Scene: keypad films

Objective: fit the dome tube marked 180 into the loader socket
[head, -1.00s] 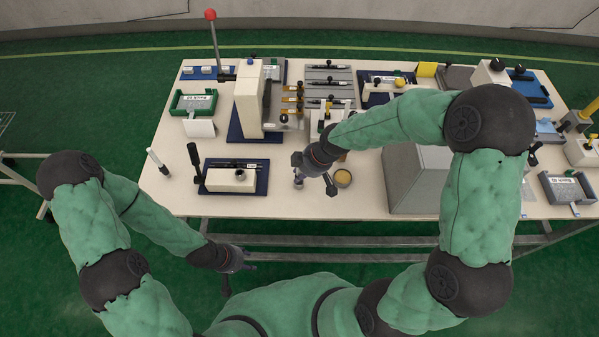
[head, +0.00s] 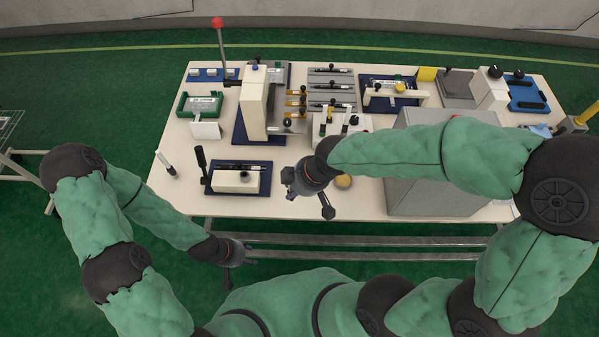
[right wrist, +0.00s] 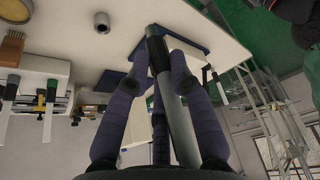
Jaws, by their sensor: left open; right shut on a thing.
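My right gripper (head: 302,190) is raised above the front of the table, right of the loader (head: 236,181). In the right wrist view it is shut on a long grey tube with a black band (right wrist: 176,112); no marking can be read on it. The loader is a cream block on a blue base with a black lever. A dark round socket opening (head: 243,175) shows in its top, with nothing visible in it. The held tube is apart from the socket. My left gripper (head: 237,262) is open and empty, low in front of the table's front edge.
A white stick (head: 166,164) stands left of the loader. A tall cream press (head: 253,103) is behind it. A grey box (head: 425,175) stands to the right. The right wrist view shows a brush (right wrist: 12,46) and a small grey cylinder (right wrist: 102,22).

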